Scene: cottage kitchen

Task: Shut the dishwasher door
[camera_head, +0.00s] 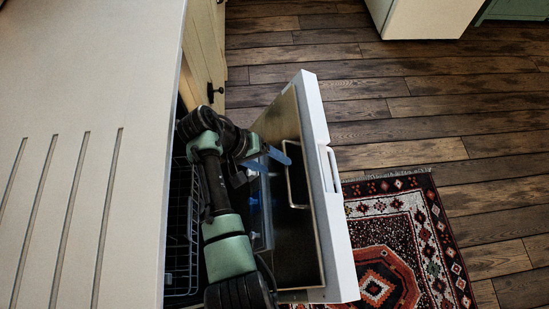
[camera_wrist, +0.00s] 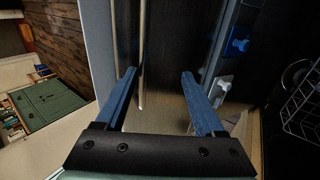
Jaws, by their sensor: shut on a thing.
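The dishwasher door (camera_head: 327,210) stands open, its white outer side and handle (camera_head: 330,170) facing right and its dark metal inner side facing left. It also shows in the wrist view (camera_wrist: 98,45). My gripper (camera_head: 270,158) is at the inner side of the door, near its upper part in the head view. In the wrist view my gripper (camera_wrist: 157,95) has its blue fingers set apart, with the door's inner panel in front of and between them. It is shut on the door, though the contact itself is hard to see.
A wire dish rack (camera_head: 181,225) sits in the dishwasher, left of my arm. The pale worktop (camera_head: 80,70) lies left. A patterned rug (camera_head: 400,235) lies on the wooden floor right of the door. The floor beyond is clear up to a white cabinet (camera_head: 425,18).

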